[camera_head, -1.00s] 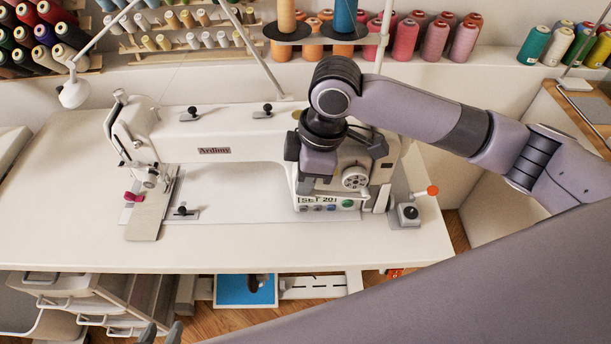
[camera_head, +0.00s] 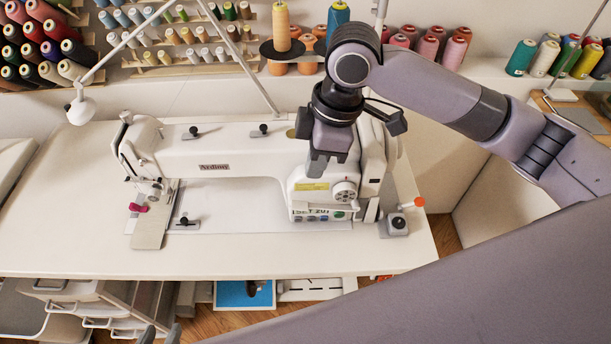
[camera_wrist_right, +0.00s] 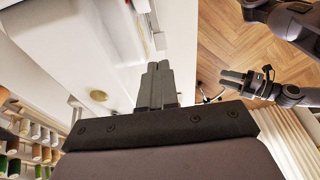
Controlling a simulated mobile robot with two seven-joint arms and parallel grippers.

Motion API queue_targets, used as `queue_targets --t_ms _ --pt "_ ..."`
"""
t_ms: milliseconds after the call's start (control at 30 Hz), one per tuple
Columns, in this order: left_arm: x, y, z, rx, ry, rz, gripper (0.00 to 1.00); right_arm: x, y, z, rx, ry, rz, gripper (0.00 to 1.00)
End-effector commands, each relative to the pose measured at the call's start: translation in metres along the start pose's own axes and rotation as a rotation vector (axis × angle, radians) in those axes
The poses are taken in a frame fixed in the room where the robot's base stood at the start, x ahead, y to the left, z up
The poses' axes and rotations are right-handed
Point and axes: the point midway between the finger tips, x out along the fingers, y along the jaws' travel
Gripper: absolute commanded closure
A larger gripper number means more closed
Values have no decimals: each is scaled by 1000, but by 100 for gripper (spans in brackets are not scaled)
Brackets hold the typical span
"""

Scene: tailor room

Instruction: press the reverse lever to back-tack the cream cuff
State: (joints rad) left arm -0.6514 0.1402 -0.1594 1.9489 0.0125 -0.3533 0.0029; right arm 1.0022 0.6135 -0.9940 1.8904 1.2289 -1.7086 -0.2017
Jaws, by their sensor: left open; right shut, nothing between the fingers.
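The white sewing machine (camera_head: 235,150) stands on the table. A flat beige strip (camera_head: 152,222), apparently the cream cuff, lies under the needle area at the machine's left end. A round dial (camera_head: 345,190) is on the machine's right front, with a small pale lever (camera_head: 354,206) just below it. My right gripper (camera_head: 318,172) is shut and empty, pointing down above and left of the dial, apart from the lever. Its closed fingers show in the right wrist view (camera_wrist_right: 157,85). My left gripper (camera_head: 160,335) is open at the bottom edge, below the table front.
A box with a black knob and an orange-tipped lever (camera_head: 419,202) sits right of the machine. Thread spools (camera_head: 430,45) line the back, and a lamp (camera_head: 80,108) stands at the left. Drawers (camera_head: 100,305) are under the table. The table front (camera_head: 250,258) is clear.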

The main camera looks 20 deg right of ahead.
Motion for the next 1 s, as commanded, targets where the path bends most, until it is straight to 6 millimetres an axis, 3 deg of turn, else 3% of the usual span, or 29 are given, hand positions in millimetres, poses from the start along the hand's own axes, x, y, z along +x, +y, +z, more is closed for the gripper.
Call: queue_targets --t_ms 100,300,1000 --pt "0 0 0 0 -1 -1 57 -22 0 4 0 1 3 100" --pt "0 0 0 0 -1 -1 57 -41 0 8 1 0 1 100" --pt "0 0 -1 0 2 -1 57 -44 0 8 1 0 0 100"
